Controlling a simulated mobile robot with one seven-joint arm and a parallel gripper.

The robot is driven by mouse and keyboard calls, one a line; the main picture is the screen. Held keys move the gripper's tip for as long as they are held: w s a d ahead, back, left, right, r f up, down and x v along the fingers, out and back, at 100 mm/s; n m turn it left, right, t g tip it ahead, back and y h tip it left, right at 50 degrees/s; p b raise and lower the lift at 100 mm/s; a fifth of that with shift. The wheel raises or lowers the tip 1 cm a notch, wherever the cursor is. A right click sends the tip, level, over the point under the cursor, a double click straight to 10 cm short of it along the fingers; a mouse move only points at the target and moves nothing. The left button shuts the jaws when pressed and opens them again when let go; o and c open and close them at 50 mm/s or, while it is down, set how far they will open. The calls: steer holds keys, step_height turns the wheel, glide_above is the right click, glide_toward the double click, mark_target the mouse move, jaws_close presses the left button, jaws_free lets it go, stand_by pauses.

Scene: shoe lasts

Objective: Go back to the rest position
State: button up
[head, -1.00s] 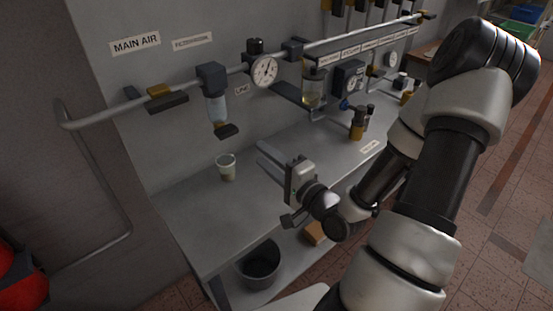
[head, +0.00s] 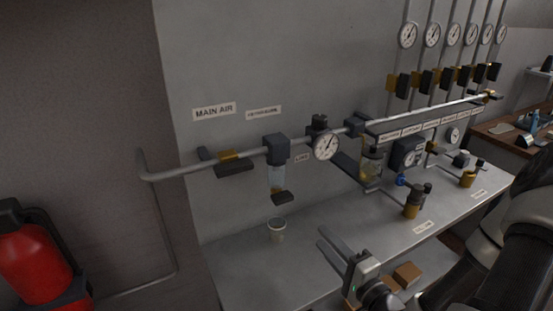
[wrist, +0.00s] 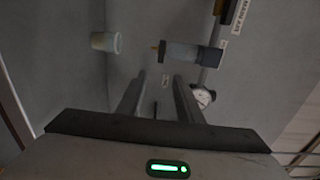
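My gripper (head: 322,238) is over the grey bench, to the right of a small pale cup. Its two fingers stand apart with nothing between them, and they also show apart in the wrist view (wrist: 159,76). My arm (head: 510,250) fills the lower right of the head view. The cup (head: 277,232) stands upright on the bench below a filter bowl (head: 277,180) and apart from my gripper. It also shows at the upper left of the wrist view (wrist: 107,42).
The grey bench (head: 240,270) carries a regulator (head: 412,205) to the right. An air pipe (head: 185,172) with gauges and valves runs along the wall above. A brown block (head: 407,273) sits low near my arm. A red extinguisher (head: 32,258) is at far left.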

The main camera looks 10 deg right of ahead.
steer(key=w+d+f+n+g+h, duration=0.2)
steer(key=w+f+n+g+h, duration=0.15)
steer(key=n+g, duration=0.25)
steer(key=s+a+r+n+g+h, duration=0.1)
steer(key=s+a+r+g+h, duration=0.1)
steer(key=r, duration=0.5)
steer(key=s+a+r+g+h, duration=0.1)
steer(key=r+g+h, duration=0.1)
steer(key=r, duration=0.5)
steer(key=s+a+r+n+y, duration=0.1)
steer(key=s+a+r+n, duration=0.2)
steer(key=s, duration=0.5)
steer(key=s+a+r+n+g+y, duration=0.1)
steer(key=s+a+r+n, duration=0.2)
steer(key=s+r, duration=0.3)
steer(key=shift+s+a+n+g, duration=0.15)
steer(key=shift+s+n+g, duration=0.15)
steer(key=shift+s+n, duration=0.65)
